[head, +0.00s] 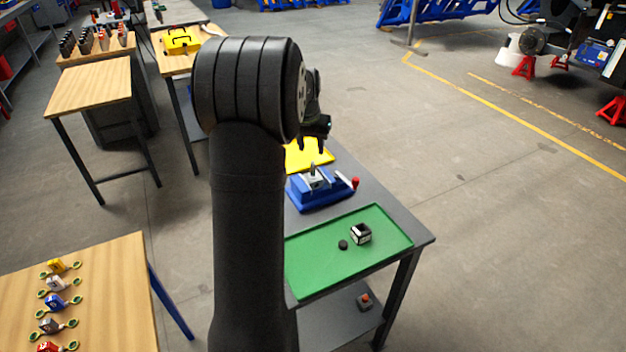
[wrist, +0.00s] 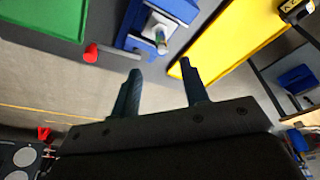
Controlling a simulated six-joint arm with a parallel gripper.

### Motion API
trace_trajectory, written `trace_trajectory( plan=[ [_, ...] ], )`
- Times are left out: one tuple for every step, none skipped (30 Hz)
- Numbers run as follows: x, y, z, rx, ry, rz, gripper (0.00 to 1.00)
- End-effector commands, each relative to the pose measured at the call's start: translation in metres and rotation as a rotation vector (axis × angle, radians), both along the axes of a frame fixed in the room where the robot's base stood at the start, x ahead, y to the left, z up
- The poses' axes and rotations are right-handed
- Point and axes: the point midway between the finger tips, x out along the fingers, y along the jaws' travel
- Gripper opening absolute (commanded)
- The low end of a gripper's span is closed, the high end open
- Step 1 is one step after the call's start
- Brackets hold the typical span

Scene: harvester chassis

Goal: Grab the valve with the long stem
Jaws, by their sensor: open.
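A small metallic piece with an upright stem (head: 313,171) stands in the blue vise (head: 318,196) on the grey workbench; I cannot tell for certain that it is the long-stem valve. In the wrist view the stem (wrist: 161,42) points toward the camera, between the vise's pale jaws. My gripper (head: 312,149) is open and empty, pointing down above and slightly behind the vise. In the wrist view my gripper's two fingers (wrist: 160,67) are spread, with the stem a little beyond the gap between their tips. My arm hides the bench's left side.
A green tray (head: 325,275) holds a black-and-white box (head: 361,234) and a small dark round piece (head: 343,244). A yellow tray (head: 322,156) lies behind the vise. The vise's red-knobbed handle (head: 355,184) sticks out on the right. Open floor lies beyond the bench.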

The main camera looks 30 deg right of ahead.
Motion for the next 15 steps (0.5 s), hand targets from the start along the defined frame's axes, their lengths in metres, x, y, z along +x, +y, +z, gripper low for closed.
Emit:
trace_trajectory(
  plan=[
    [0.002, -0.002, -0.012, 0.002, 0.004, 0.000, 0.41],
    [0.003, -0.003, -0.019, 0.002, 0.004, 0.000, 0.41],
    [0.004, -0.005, -0.025, 0.001, 0.003, 0.000, 0.41],
    [0.005, -0.006, -0.030, 0.001, 0.003, 0.000, 0.41],
    [0.006, -0.007, -0.035, 0.001, 0.002, 0.000, 0.41],
    [0.007, -0.008, -0.039, 0.000, 0.001, 0.000, 0.41],
    [0.008, -0.008, -0.042, 0.000, 0.002, 0.001, 0.41],
    [0.008, -0.009, -0.044, 0.000, 0.002, 0.001, 0.41],
    [0.009, -0.009, -0.047, 0.000, 0.000, 0.001, 0.41],
    [0.009, -0.010, -0.048, 0.000, 0.000, 0.001, 0.41],
    [0.009, -0.010, -0.049, -0.001, -0.001, 0.001, 0.41],
    [0.010, -0.010, -0.051, -0.001, -0.001, 0.001, 0.41],
    [0.010, -0.010, -0.052, -0.001, -0.001, 0.001, 0.41],
    [0.010, -0.010, -0.054, 0.000, 0.000, 0.001, 0.41],
    [0.011, -0.010, -0.057, 0.000, 0.002, 0.001, 0.41]
  ],
)
